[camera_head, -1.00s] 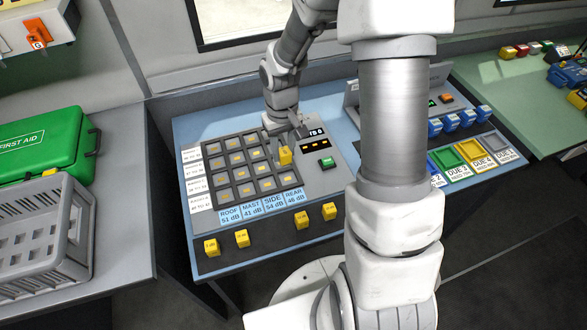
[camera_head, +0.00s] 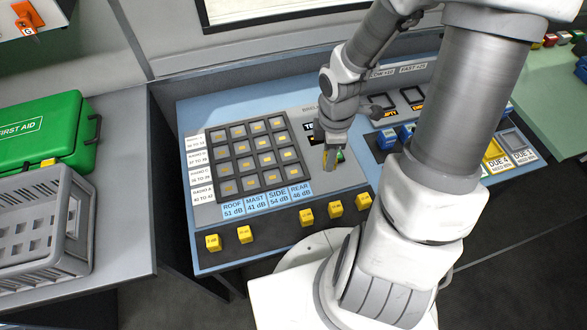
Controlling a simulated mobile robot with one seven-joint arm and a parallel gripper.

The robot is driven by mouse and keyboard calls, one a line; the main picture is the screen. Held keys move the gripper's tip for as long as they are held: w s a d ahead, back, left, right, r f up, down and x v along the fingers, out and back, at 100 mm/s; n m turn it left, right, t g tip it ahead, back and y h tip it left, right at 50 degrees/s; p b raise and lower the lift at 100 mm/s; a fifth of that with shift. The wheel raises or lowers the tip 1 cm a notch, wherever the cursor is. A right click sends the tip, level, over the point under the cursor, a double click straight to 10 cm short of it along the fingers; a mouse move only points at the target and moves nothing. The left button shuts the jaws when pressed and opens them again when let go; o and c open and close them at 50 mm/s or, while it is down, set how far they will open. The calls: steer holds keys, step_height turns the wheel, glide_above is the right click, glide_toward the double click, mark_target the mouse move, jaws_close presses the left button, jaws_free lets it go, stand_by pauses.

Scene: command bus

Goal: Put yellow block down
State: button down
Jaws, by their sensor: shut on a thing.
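My gripper (camera_head: 331,162) hangs over the grey console surface, right of the square slot grid and close to the green button (camera_head: 341,155). Its fingers point down and are shut on a yellow block (camera_head: 330,154), of which only a little shows between them. I cannot tell whether the block touches the console. More yellow blocks stand along the dark front strip (camera_head: 275,237): two at the left (camera_head: 213,242) and three towards the right (camera_head: 335,209). A wide bare stretch lies between these two groups.
The slot grid (camera_head: 236,148) holds rows of yellow-marked cells. Blue blocks (camera_head: 387,139) stand to the right, partly behind my arm. A grey crate (camera_head: 45,222) and a green first aid case (camera_head: 35,140) are on the left counter. My arm hides much of the right side.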

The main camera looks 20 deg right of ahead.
steer(key=w+a+f+n+b, duration=0.1)
steer(key=w+a+f+b, duration=0.1)
steer(key=w+a+f, duration=0.1)
steer(key=w+a+f+n+b, duration=0.1)
steer(key=w+a+f+b, duration=0.1)
steer(key=w+a+f, duration=0.1)
steer(key=shift+w+a+f+n, duration=0.4)
steer(key=shift+w+f, duration=0.15)
steer(key=shift+f, duration=0.1)
steer(key=shift+d+f+b, duration=0.1)
steer(key=shift+f+b, duration=0.5)
steer(key=shift+f, duration=1.3)
steer(key=shift+f, duration=0.2)
steer(key=c, duration=0.5)
jaws_free()
steer(key=shift+c, duration=0.2)
steer(key=shift+r, duration=0.1)
